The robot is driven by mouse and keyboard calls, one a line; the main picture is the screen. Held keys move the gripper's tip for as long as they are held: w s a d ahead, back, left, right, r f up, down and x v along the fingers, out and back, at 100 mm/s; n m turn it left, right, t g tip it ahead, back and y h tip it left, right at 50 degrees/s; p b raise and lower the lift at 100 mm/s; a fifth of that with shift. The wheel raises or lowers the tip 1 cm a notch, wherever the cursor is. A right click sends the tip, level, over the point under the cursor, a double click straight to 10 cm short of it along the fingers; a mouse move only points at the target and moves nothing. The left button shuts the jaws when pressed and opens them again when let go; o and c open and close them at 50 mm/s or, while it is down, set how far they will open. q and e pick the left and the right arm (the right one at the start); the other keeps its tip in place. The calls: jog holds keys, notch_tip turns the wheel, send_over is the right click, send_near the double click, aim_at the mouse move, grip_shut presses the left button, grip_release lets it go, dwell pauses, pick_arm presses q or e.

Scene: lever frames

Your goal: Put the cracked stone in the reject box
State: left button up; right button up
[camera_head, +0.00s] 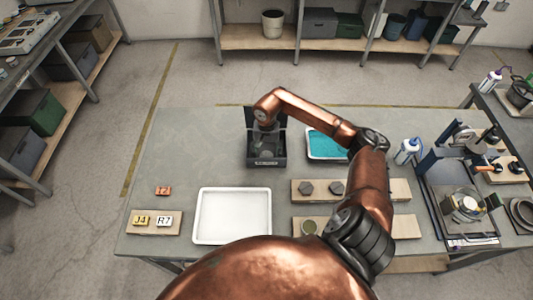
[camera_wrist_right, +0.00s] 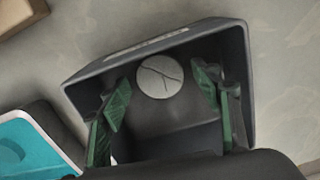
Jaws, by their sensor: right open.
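The cracked stone (camera_wrist_right: 160,76) is a round, light grey disc with dark branching cracks. In the right wrist view it lies inside the dark grey reject box (camera_wrist_right: 245,85), near the labelled wall. In the head view the box (camera_head: 282,148) stands at the back middle of the table, with a label on its front. My right gripper (camera_head: 265,143) reaches down into the box. In the right wrist view its green-padded fingers are spread open, one on each side of the stone with gaps between. My left gripper is not in view.
A teal-filled tray (camera_head: 327,146) stands right of the box. An empty white tray (camera_head: 232,215) lies in front. Wooden boards with dark hexagonal pieces (camera_head: 306,187) and a round piece (camera_head: 309,226) lie right of it. A bottle (camera_head: 408,151) stands farther right. The table left of the box is clear.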

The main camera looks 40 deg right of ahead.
aim_at(266, 155)
notch_tip(266, 155, up, 12)
jog(key=b, duration=0.1)
jog(key=shift+w+r, duration=0.1)
dwell(0.4)
